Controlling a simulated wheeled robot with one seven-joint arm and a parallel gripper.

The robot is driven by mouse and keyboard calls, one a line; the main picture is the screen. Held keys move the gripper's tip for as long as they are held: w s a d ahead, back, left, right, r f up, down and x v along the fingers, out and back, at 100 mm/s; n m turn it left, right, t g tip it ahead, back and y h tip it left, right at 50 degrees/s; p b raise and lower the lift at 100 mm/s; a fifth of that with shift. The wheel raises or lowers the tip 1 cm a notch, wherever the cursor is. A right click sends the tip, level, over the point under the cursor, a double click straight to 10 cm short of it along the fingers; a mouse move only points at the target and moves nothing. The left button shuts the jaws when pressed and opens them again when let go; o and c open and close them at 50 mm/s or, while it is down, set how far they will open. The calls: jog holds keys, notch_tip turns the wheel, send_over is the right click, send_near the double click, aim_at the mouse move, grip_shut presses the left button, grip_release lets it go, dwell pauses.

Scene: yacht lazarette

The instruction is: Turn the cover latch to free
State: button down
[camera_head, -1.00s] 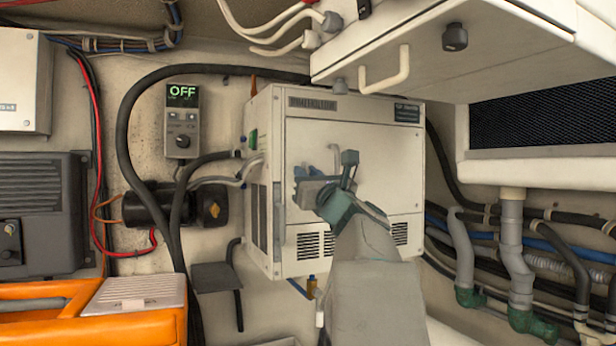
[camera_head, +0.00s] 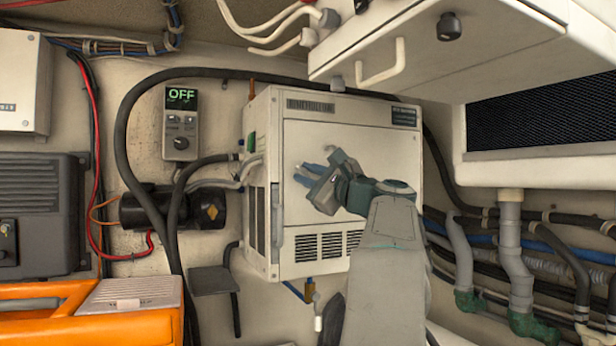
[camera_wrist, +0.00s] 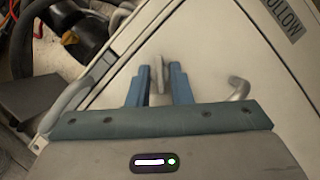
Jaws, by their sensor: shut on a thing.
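The white equipment box has a flat front cover (camera_head: 390,145), which also fills much of the wrist view (camera_wrist: 205,50). My gripper (camera_head: 303,174) is at the middle of this cover, tilted, with its blue fingers against the front. In the wrist view, my gripper (camera_wrist: 158,76) has its two blue fingers on either side of a small grey latch (camera_wrist: 157,90) and is shut on it. The latch's base is partly hidden. In the head view my fingers hide the latch. The cover looks closed.
A bent grey handle (camera_wrist: 239,89) stands out from the cover right of my fingers. A grey bar handle (camera_head: 276,215) is at the box's left edge. A control panel (camera_head: 181,122) reading OFF hangs left. An overhead cabinet (camera_head: 480,50) juts out above; pipes (camera_head: 510,250) run at right.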

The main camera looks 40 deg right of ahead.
jog(key=n, duration=0.1)
jog(key=n+g+p, duration=0.1)
jog(key=n, duration=0.1)
jog(key=n+y, duration=0.1)
jog(key=n, duration=0.1)
jog(key=shift+d+r+g, duration=0.15)
jog(key=shift+r+g, duration=0.1)
jog(key=shift+g, duration=0.15)
jog(key=shift+n+g+p, duration=0.6)
jog(key=shift+n+p, duration=0.35)
jog(key=shift+n, duration=1.05)
jog(key=c, duration=1.3)
grip_release()
jog(key=s+d, duration=0.2)
jog(key=s, duration=1.1)
jog(key=shift+s+b, duration=0.3)
jog(key=shift+s, duration=0.05)
